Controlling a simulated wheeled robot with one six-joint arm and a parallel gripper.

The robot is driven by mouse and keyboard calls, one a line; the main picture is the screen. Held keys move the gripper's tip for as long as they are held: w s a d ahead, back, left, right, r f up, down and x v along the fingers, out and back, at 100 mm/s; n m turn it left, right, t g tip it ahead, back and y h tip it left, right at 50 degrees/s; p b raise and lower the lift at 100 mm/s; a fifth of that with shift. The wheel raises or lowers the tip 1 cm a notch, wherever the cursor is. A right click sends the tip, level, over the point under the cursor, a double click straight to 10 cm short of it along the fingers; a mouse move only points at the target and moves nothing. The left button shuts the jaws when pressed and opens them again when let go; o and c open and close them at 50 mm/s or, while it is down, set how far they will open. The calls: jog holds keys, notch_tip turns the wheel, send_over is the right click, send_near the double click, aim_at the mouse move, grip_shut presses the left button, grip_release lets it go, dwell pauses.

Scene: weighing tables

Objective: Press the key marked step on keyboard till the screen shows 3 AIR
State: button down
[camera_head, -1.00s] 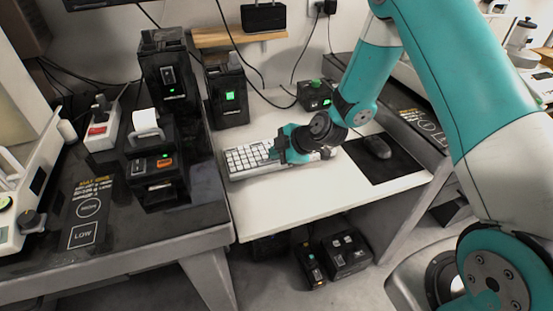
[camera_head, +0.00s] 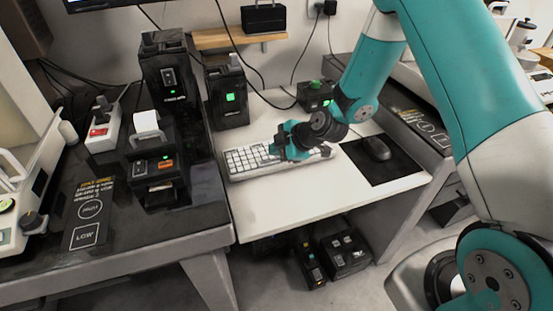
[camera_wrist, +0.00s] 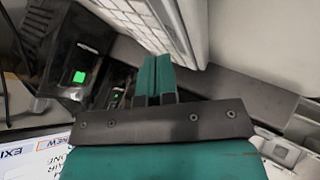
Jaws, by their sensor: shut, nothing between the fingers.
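The white keyboard (camera_head: 245,161) lies on the white table, its right part hidden behind my gripper. My gripper (camera_head: 277,150) is shut and empty at the keyboard's right part; I cannot tell whether it touches a key. In the wrist view, the shut teal fingers (camera_wrist: 155,72) show below the keyboard (camera_wrist: 178,22), which runs along the top. The step key cannot be made out. A screen (camera_head: 95,3) is cut off at the top left of the head view. A white panel with partly readable lettering (camera_wrist: 30,165), including "AIR", shows at the wrist view's lower left.
A black box with a green light (camera_head: 228,97) stands behind the keyboard, and a box with a green button (camera_head: 315,94) stands behind my gripper. The table's front is clear.

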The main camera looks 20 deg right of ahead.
jog(key=shift+r+p, duration=1.3)
jog(key=shift+r, duration=1.2)
jog(key=shift+a+r, duration=0.1)
jog(key=shift+r, duration=0.2)
notch_tip(320, 180, up, 6)
jog(key=m+g, duration=0.1)
send_over(276, 161)
jog(key=s+a, duration=0.2)
jog(key=s, duration=0.1)
jog(key=s+a+r+m+g+p, duration=0.2)
jog(key=s+a+r+m, duration=0.1)
jog(key=s+r, duration=0.45)
jog(key=s+r+m+g, duration=0.1)
jog(key=s+r+m, duration=0.1)
jog(key=s, duration=0.4)
jog(key=s+r+m+g+h+p, duration=0.1)
jog(key=s+r+m, duration=0.1)
jog(key=s+r, duration=0.3)
jog(key=s+r+m+g+h+p, duration=0.1)
jog(key=s+r, duration=0.3)
jog(key=s, duration=0.5)
jog(key=shift+d+m+g, duration=0.4)
jog(key=shift+m, duration=0.3)
